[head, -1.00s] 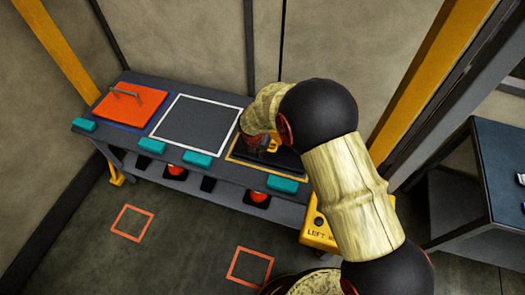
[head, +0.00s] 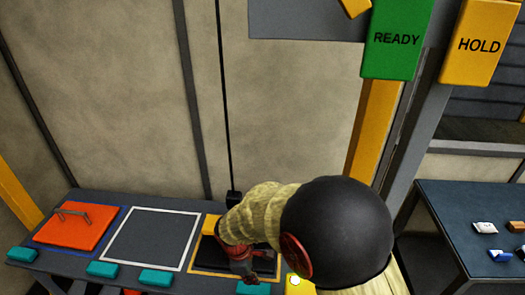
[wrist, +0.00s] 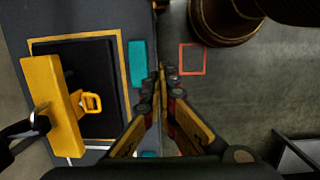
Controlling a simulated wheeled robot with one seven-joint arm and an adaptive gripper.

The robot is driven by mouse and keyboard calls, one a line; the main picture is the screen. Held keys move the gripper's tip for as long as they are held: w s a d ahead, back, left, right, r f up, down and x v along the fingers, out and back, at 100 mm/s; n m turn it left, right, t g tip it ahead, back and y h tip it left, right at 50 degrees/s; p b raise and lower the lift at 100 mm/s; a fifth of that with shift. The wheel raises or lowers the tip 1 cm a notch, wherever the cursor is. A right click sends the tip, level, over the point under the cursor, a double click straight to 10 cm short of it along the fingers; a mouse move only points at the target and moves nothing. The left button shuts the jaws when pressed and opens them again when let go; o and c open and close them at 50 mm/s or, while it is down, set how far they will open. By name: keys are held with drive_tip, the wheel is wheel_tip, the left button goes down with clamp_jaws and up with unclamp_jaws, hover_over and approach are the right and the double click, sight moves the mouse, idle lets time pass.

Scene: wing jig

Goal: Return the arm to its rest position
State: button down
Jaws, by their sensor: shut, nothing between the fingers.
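My gripper (head: 243,264) is in front of the yellow-outlined square at the right end of the grey bench (head: 80,203) in the head view. My arm's black joint and pale sleeve hide part of that area. In the wrist view my gripper (wrist: 166,78) has its fingers together with nothing between them, above the bench's front edge and the floor. A yellow block with a loop handle (wrist: 58,105) sits by the black pad (wrist: 102,70) inside the yellow outline, left of the fingers and apart from them.
An orange-red plate with a handle (head: 75,229) lies at the bench's left end, beside an empty white-outlined square (head: 152,237). Teal blocks (head: 102,269) line the front edge. A green READY sign (head: 397,38) and yellow HOLD sign (head: 480,45) hang above. A dark table (head: 470,215) stands right.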

drive_tip(key=s+d+r+m+t+y+b, duration=0.1)
drive_tip(key=s+d+r+m+t+b, duration=0.1)
drive_tip(key=s+d+r+m, duration=0.6)
drive_tip(key=s+d+r+m+t+y+b, duration=0.1)
drive_tip(key=s+d+r+m+t+b, duration=0.2)
drive_tip(key=s+d+r+m, duration=0.4)
drive_tip(key=d+r+m+b, duration=0.1)
drive_tip(key=d+r, duration=0.5)
drive_tip(key=d, duration=0.1)
drive_tip(key=shift+s+d+r+m+b, duration=0.2)
drive_tip(key=shift+s+r+m+b, duration=0.05)
drive_tip(key=shift+s+m+b, duration=0.15)
